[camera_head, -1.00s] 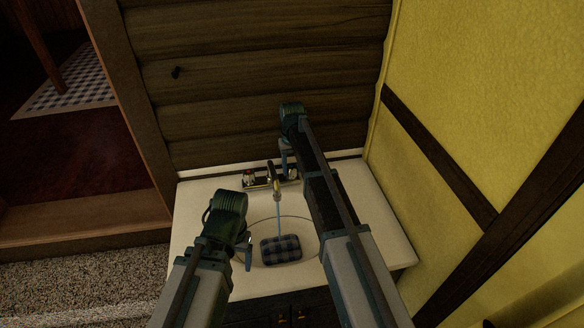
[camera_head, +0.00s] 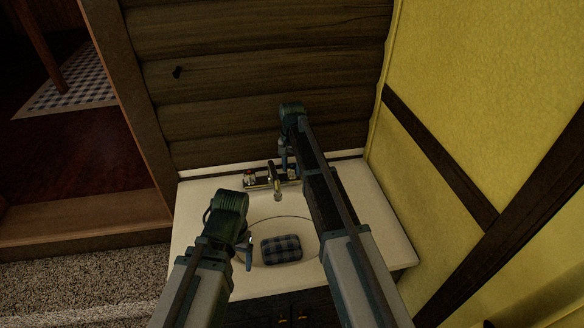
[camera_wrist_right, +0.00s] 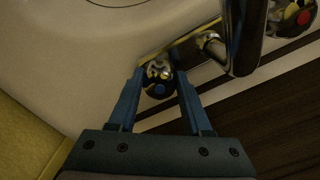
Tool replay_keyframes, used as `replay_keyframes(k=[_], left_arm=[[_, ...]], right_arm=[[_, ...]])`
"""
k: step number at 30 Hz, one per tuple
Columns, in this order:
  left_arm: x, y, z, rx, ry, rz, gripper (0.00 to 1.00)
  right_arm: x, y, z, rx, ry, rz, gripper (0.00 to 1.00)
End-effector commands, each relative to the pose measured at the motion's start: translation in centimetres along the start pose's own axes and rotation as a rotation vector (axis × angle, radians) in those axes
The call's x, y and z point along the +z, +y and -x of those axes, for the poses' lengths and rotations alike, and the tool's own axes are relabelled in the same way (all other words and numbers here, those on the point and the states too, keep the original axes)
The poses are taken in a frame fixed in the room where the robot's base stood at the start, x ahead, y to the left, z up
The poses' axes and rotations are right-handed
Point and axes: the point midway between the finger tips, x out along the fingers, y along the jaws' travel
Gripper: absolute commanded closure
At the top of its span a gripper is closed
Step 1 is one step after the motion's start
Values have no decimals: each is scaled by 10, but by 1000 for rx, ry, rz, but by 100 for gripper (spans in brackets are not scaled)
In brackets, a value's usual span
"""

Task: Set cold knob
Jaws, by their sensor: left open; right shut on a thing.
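The cold knob (camera_wrist_right: 158,90), metal with a blue dot, sits at one end of the faucet base in the right wrist view. My right gripper (camera_wrist_right: 160,75) has its two blue fingers on either side of it and is shut on it. In the head view this gripper (camera_head: 286,160) is at the right end of the faucet and the knob is hidden. The metal faucet (camera_head: 275,181) stands at the back of the sink, with no water stream showing. My left gripper (camera_head: 248,256) is open and empty over the left side of the basin.
A dark checked pad (camera_head: 281,249) lies in the white sink (camera_head: 193,215). The red-marked knob (camera_wrist_right: 304,17) is at the faucet's other end. A log wall (camera_head: 240,85) stands behind and a yellow wall (camera_head: 450,80) on the right.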

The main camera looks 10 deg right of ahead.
Motion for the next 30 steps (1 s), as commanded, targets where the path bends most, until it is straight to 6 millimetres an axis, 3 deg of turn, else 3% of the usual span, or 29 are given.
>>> replay_keyframes(k=[30], left_arm=[[0, 0, 0, 0, 0, 0, 22]], right_arm=[[-1, -1, 0, -1, 3, -42, 100]])
